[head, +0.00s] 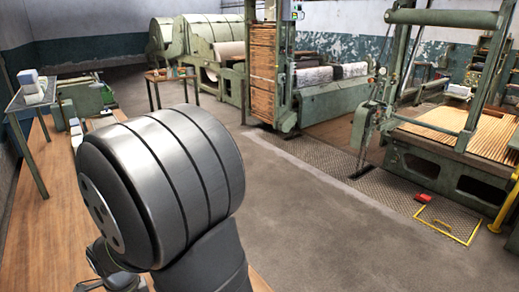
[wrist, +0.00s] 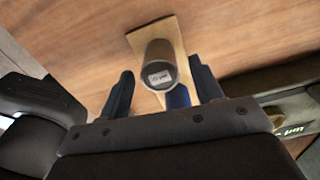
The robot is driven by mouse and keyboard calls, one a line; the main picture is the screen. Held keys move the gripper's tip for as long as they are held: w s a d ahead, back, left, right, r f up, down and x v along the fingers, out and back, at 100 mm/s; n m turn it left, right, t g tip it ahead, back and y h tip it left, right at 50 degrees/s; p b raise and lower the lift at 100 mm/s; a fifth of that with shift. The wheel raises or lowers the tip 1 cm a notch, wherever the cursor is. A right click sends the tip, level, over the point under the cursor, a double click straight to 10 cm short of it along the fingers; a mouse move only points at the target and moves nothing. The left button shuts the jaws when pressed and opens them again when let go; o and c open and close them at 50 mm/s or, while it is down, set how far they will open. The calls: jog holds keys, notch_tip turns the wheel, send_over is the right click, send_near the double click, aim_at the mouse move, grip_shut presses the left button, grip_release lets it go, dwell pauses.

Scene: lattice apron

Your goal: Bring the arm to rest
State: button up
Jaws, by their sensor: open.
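My gripper (wrist: 160,68) shows in the wrist view with its two dark fingers spread apart and nothing gripped between them. A grey cylinder with a small white label (wrist: 158,62) on its end appears between the fingertips, with a gap on each side. I cannot tell how far beyond the tips it is. It is over a pale tan strip (wrist: 146,34) on the wooden bench top (wrist: 75,40). A blue piece (wrist: 178,97) shows just below the cylinder. In the head view my large dark arm fills the front left, and my gripper cannot be made out there.
The wooden bench (head: 42,195) runs along the left in the head view, with a green machine (head: 85,97) at its far end. A small table (head: 38,105) stands left of it. Large green machines (head: 340,100) line the back and right. Open grey floor lies between.

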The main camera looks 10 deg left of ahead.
notch_tip(320, 180, down, 3)
jog(key=shift+r, duration=0.15)
jog(key=shift+a+r, duration=0.1)
jog(key=shift+r, duration=0.9)
